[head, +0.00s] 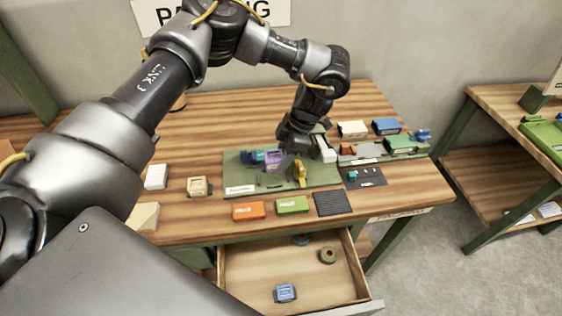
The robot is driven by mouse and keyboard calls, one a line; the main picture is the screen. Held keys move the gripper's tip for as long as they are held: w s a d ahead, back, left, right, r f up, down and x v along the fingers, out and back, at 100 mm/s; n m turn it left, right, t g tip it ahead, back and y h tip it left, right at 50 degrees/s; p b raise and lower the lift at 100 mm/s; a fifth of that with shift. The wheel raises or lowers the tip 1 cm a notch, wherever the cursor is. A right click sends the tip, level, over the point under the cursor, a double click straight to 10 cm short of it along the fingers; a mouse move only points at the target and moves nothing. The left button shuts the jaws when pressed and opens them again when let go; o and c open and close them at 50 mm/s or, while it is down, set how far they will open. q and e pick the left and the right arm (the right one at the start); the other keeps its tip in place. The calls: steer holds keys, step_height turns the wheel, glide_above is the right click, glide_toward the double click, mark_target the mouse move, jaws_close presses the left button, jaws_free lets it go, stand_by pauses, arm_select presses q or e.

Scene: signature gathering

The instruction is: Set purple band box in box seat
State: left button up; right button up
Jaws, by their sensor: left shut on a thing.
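A purple block (273,159), which I take to be the purple band box, is at the left middle of the green fixture board (240,184). My left gripper (286,149) points down over the board, right at this block, and is shut on it. The contact itself is too small and dark to see clearly. Blue and yellow parts (300,172) stand on the board on either side of the block. The box seat is not clearly distinguishable under the gripper. My right gripper is out of view.
An orange box (248,210), a green box (292,205) and a dark ribbed pad (332,203) lie in front of the board. More boxes and trays crowd the right. An open drawer (250,265) juts out below.

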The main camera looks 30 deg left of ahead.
arm_select(q)
steer(key=x, duration=0.1)
steer(key=p+x, duration=0.1)
steer(key=x, duration=0.1)
steer(key=shift+w+f+p, duration=0.15)
steer(key=shift+w+p, duration=0.15)
steer(key=shift+w+f, duration=0.1)
steer(key=shift+f, duration=0.3)
steer(key=shift+d, duration=0.1)
steer(key=shift+f+b, duration=0.4)
steer(key=shift+f, duration=0.2)
steer(key=o, duration=1)
steer(key=shift+r, duration=0.15)
